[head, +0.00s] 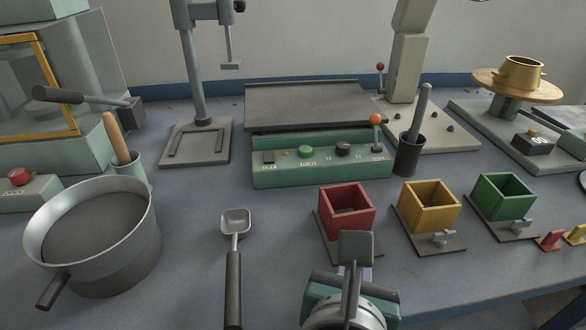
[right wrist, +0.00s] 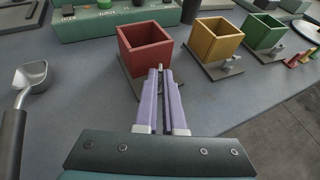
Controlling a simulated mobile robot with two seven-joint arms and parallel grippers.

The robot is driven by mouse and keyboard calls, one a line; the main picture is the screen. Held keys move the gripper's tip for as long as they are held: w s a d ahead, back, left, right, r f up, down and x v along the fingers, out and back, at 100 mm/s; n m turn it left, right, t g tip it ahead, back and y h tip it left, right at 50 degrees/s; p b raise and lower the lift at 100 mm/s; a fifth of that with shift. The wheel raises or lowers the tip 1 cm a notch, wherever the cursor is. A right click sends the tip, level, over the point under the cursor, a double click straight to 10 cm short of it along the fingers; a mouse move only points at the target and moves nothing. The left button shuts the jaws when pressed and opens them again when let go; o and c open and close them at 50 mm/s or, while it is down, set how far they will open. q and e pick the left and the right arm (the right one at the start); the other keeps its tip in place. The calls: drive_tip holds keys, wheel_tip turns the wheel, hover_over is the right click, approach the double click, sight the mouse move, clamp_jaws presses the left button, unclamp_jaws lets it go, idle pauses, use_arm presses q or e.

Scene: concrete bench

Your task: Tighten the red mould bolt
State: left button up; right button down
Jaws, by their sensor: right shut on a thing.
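The red mould (head: 346,208) is an open square box on a dark base plate, right of centre in the head view. It also shows in the right wrist view (right wrist: 147,48). My right gripper (right wrist: 163,76) reaches to the front of this mould, its two purple fingers close together at the tips. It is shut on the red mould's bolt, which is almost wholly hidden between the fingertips. In the head view my own wrist covers the bolt and most of the fingers. My left gripper is not in view.
A yellow mould (head: 430,205) and a green mould (head: 503,197), each with a grey wing bolt, stand to the right. A scoop (head: 234,260) and a large pan (head: 140,240) lie to the left. A green control box (head: 322,170) stands behind the red mould.

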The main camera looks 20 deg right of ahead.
drive_tip(key=shift+g, duration=0.3)
drive_tip(key=c, duration=1.3)
unclamp_jaws()
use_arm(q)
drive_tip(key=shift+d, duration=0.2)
